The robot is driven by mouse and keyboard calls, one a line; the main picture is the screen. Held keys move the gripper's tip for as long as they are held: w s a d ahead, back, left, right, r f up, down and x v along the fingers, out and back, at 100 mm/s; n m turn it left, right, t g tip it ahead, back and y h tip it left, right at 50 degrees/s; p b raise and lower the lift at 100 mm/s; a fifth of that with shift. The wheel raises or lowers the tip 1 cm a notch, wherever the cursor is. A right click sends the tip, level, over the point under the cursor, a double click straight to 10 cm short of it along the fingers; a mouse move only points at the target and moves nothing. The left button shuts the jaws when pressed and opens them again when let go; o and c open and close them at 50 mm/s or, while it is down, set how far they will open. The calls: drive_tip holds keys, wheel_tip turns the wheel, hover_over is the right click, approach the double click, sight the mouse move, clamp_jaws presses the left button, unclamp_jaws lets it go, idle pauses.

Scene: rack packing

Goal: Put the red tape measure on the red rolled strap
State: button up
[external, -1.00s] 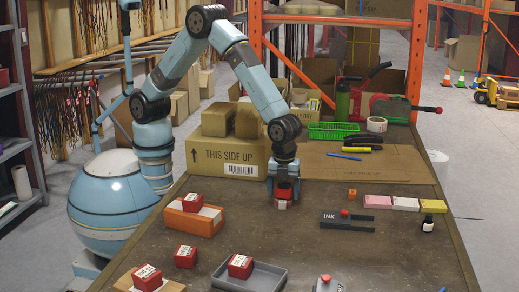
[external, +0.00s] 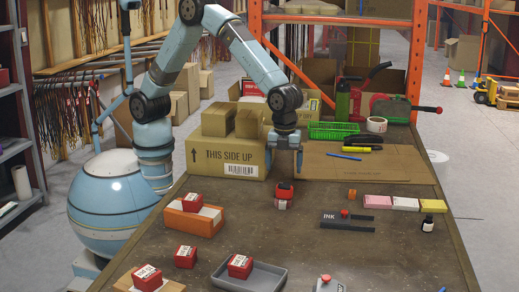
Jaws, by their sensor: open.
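A small red and black thing, which looks like the red tape measure (external: 284,188), sits at the middle of the table. Just under it is a red piece with a white label, apparently the red rolled strap (external: 282,204). The two appear stacked and touching, but they are too small to tell their exact fit. My gripper (external: 285,170) is open and empty above them, fingers pointing down, with a gap between the fingertips and the top of the stack.
Red labelled blocks stand on an orange box (external: 180,220), on the bare table and in a grey tray (external: 268,278). A cardboard box (external: 210,157) stands behind left of the stack. The table between is clear.

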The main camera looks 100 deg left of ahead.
wheel_tip(320, 180, up, 3)
drive_tip(key=shift+f, duration=0.2)
drive_tip(key=s+a+r+n+t, duration=0.1)
drive_tip(key=s+a+r+n, duration=0.3)
drive_tip(key=s+a+r, duration=0.45)
drive_tip(key=s+a+r+n+t, duration=0.2)
drive_tip(key=s+a+r+n, duration=0.25)
drive_tip(key=a+r, duration=0.65)
drive_tip(key=s+a+r+n+t, duration=0.1)
drive_tip(key=s+a+n, duration=0.3)
drive_tip(key=s, duration=0.8)
drive_tip(key=s+a+r+n+t, duration=0.1)
drive_tip(key=s+a+n, duration=0.4)
drive_tip(key=s+a, duration=0.3)
drive_tip(key=shift+s+t, duration=0.3)
drive_tip(key=shift+s, duration=1.65)
drive_tip(key=shift+r+n, duration=0.1)
drive_tip(key=shift+n, duration=0.15)
